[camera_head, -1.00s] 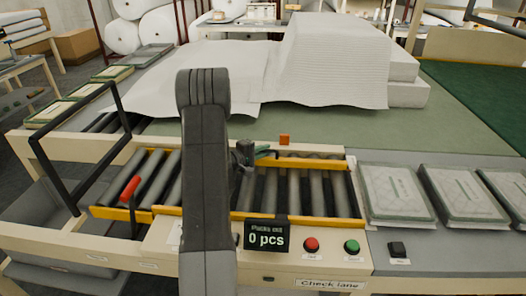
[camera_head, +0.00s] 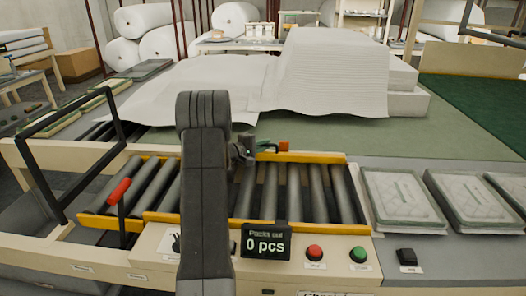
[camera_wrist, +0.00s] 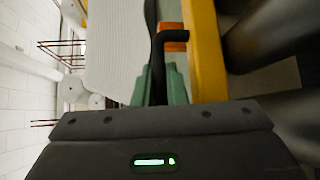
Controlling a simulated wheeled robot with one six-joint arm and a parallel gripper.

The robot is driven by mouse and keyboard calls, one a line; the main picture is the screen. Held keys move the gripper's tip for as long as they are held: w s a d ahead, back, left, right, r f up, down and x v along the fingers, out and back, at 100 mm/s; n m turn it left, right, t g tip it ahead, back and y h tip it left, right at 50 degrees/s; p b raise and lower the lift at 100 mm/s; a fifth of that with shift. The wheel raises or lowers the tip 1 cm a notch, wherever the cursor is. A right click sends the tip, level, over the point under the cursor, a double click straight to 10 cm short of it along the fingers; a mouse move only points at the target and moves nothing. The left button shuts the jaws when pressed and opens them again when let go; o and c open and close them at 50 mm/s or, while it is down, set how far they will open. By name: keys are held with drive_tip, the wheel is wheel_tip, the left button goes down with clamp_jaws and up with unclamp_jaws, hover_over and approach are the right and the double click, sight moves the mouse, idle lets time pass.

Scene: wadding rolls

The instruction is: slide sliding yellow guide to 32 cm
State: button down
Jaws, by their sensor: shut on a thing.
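The yellow guide (camera_head: 310,157) is a rail along the far side of the roller lane (camera_head: 290,190). A near yellow rail (camera_head: 270,223) runs parallel to it on my side. My gripper (camera_head: 264,146) is at the far guide, partly hidden behind my arm. In the wrist view, the green fingers of my gripper (camera_wrist: 159,85) are shut on a black bent handle (camera_wrist: 157,50) beside the yellow guide (camera_wrist: 205,50). An orange block (camera_head: 284,146) sits close against the guide's far side; it also shows in the wrist view (camera_wrist: 174,36). No readable centimetre scale shows.
A display (camera_head: 265,242) reads 0 pcs, with a red button (camera_head: 315,253) and a green button (camera_head: 358,255) beside it. A red-handled lever (camera_head: 120,190) stands at left. Packs (camera_head: 405,198) lie at right. White wadding (camera_head: 330,70) covers the table behind.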

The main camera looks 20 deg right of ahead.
drive_tip(key=c, duration=1.7)
unclamp_jaws()
drive_tip(key=shift+c, duration=0.2)
drive_tip(key=b+v, duration=0.3)
drive_tip(key=v, duration=1.1)
